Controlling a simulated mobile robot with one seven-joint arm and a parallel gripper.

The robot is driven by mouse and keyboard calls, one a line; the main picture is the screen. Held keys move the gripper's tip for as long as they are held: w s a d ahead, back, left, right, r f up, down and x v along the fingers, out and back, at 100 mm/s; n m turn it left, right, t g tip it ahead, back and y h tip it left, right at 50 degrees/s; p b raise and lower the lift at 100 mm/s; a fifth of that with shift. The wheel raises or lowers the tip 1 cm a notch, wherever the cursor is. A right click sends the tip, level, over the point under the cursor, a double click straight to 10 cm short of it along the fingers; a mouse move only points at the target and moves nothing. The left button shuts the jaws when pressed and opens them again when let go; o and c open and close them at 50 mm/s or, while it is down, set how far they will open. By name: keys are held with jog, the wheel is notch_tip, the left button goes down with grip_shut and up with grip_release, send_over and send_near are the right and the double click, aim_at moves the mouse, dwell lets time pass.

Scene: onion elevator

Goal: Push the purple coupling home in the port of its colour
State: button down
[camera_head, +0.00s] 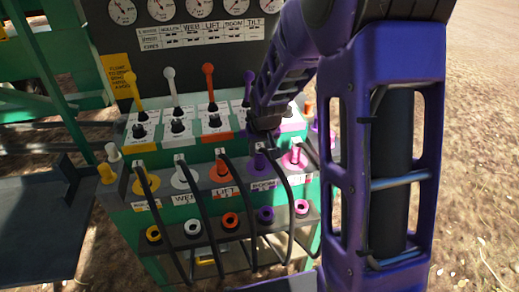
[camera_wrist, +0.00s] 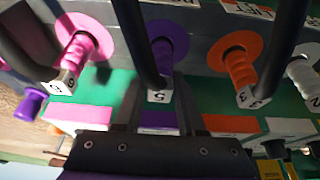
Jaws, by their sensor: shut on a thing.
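In the head view the coupling (camera_head: 260,159) is above the BOOM label, in line with the purple port. I cannot tell how deep it sits. My gripper (camera_wrist: 157,100) has one finger on each side of the coupling's numbered end and is shut on it. In the head view my gripper (camera_head: 263,137) is partly hidden by my arm.
Pink (camera_wrist: 82,50), orange (camera_wrist: 238,62) and white (camera_wrist: 303,75) couplings with hoses stand close beside it. Levers, including a red one (camera_head: 209,84), rise behind. A lower row of coloured sockets, one purple (camera_head: 266,214), lies in front, with black hoses hanging across it.

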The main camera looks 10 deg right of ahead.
jog(key=shift+f, duration=0.15)
grip_release()
dwell(0.6)
jog(key=shift+r+p, duration=2.4)
jog(key=shift+r, duration=1.2)
